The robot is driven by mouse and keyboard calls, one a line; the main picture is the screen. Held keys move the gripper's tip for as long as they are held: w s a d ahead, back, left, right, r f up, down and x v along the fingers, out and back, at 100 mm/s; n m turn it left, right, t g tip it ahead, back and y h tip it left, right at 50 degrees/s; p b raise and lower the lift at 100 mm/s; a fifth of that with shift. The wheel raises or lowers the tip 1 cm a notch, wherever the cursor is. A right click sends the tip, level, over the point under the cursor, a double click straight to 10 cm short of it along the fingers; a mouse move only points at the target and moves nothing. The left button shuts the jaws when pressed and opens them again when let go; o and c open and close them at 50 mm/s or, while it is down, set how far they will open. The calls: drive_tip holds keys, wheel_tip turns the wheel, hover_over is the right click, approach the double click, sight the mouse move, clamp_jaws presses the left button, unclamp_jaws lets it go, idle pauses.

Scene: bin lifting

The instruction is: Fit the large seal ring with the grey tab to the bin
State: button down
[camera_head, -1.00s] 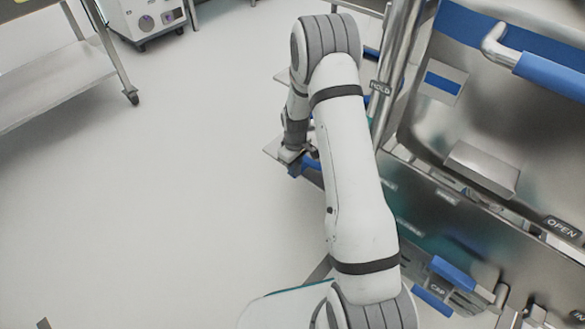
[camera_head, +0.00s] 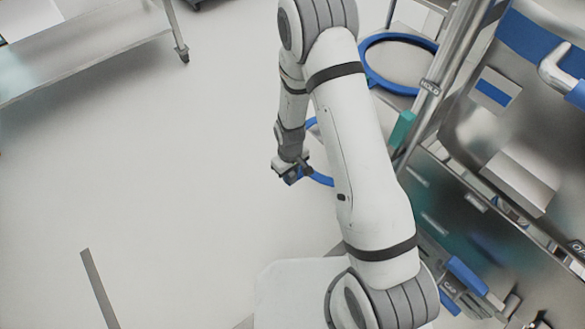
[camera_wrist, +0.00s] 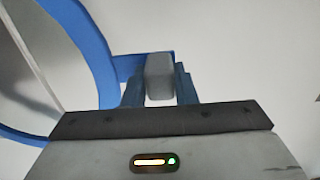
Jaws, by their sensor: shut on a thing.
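My gripper (camera_head: 291,172) hangs below my bent forearm, over open floor in the head view. It is shut on the grey tab (camera_wrist: 159,77) of a blue seal ring (camera_wrist: 92,45), with the tab between the two fingers in the wrist view. The ring curves away to the left there, and part lies outside the picture. In the head view only short arcs of the held ring (camera_head: 320,179) show, as my arm hides the rest. The bin cannot be made out for certain.
Another blue ring (camera_head: 376,76) lies at the upper right on a pale surface, partly behind my arm. A steel unit with a post labelled HOLD (camera_head: 430,87) and blue handles fills the right. A steel table (camera_head: 85,55) stands upper left. The floor between is clear.

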idle(0.3)
drive_tip(key=shift+r+p, duration=1.4)
drive_tip(key=shift+r, duration=0.65)
